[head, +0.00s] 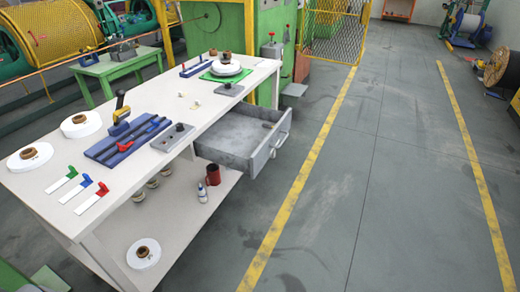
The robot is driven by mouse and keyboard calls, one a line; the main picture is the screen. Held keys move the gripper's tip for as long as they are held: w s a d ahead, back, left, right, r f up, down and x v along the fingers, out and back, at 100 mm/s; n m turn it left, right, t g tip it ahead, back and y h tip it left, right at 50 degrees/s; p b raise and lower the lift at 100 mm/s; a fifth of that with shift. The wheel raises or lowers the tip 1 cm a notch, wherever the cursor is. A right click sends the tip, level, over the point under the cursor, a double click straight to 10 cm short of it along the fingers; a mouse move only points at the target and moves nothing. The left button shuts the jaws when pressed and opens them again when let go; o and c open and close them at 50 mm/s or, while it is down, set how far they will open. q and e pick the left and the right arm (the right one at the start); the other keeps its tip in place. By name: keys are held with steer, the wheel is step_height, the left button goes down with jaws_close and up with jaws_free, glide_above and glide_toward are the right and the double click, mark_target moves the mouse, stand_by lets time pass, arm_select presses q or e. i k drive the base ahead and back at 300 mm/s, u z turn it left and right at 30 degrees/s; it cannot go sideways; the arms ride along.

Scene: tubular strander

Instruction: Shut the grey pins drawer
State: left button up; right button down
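The grey pins drawer (262,153) hangs under the right long side of the white workbench (135,165). It is pulled well out over the floor, and its inside shows, with a small dark item near its front right corner. Its metal bar handle (283,130) is on the front panel, facing right. Neither of my grippers shows in the head view.
The bench top carries white spools, a blue tray (128,140), coloured tags and a green mat (226,75). A red mug (213,175) and a small bottle (202,193) stand on the lower shelf. The grey floor (385,190) right of the drawer is clear, with yellow lines.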

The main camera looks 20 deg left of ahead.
mark_target(238, 141)
steer(key=u, duration=0.8)
steer(key=i, duration=0.85)
steer(key=u, duration=0.95)
